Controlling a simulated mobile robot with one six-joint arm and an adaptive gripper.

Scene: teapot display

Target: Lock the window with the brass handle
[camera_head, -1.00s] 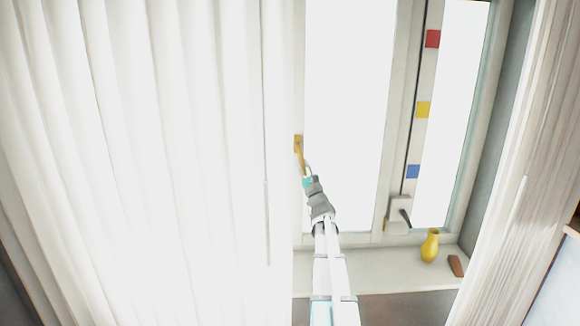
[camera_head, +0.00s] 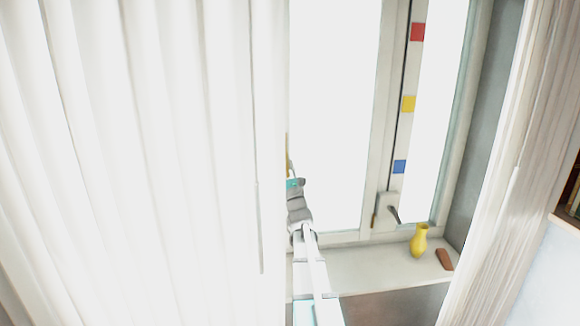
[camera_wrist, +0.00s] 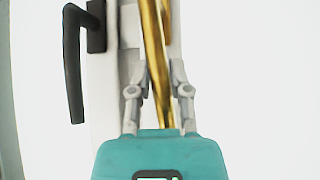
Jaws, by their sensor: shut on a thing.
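The brass handle (camera_wrist: 153,35) runs down between my gripper's two grey fingers in the wrist view, and its lower end reaches close to the teal gripper body. My gripper (camera_wrist: 160,72) is shut on it. In the head view only a thin strip of the brass handle (camera_head: 287,150) shows at the white curtain's edge, just above my gripper (camera_head: 291,177); its mounting is not clear there. The window (camera_head: 383,130) has white frames and bright panes. Its left part is hidden behind the curtain.
A white curtain (camera_head: 130,160) covers the left side, close to my arm. A second curtain (camera_head: 500,200) hangs at right. A yellow vase (camera_head: 419,241) and a brown piece (camera_head: 444,259) stand on the sill (camera_head: 350,268). A dark handle (camera_wrist: 73,70) shows left of the brass one.

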